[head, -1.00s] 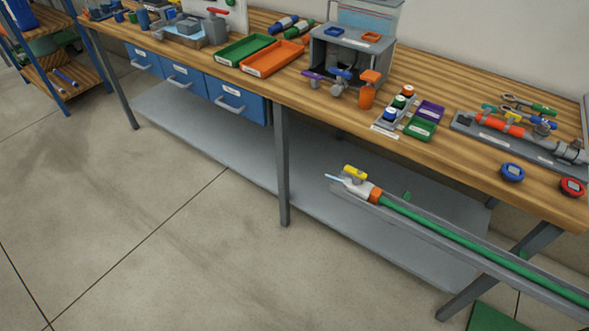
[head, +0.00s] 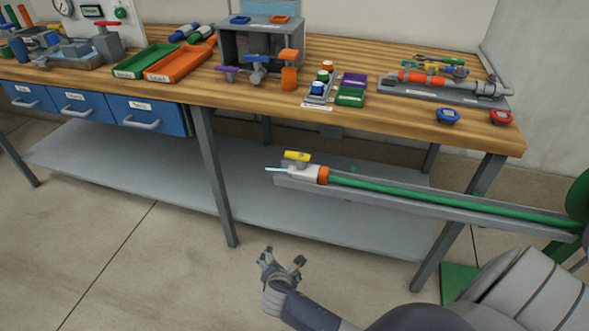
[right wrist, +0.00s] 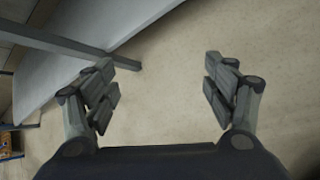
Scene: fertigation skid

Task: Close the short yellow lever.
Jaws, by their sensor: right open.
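A short yellow lever (head: 297,156) sits on top of a grey valve (head: 298,166) at the left end of a green hose. A light-blue-tipped nozzle (head: 277,169) sticks out left of the valve, and an orange collar (head: 323,174) joins it to the hose. My right gripper (head: 283,256) is below and in front of the lever, apart from it, over the floor. Its fingers are spread and empty; the right wrist view also shows them (right wrist: 162,85) with only floor between. The left gripper is not in view.
The hose lies along a grey rail (head: 440,208) in front of the bench (head: 390,115) and its grey lower shelf (head: 110,160). A bench leg (head: 214,175) stands left of the nozzle. An orange pipe assembly (head: 430,80) lies on the bench. Floor at left is clear.

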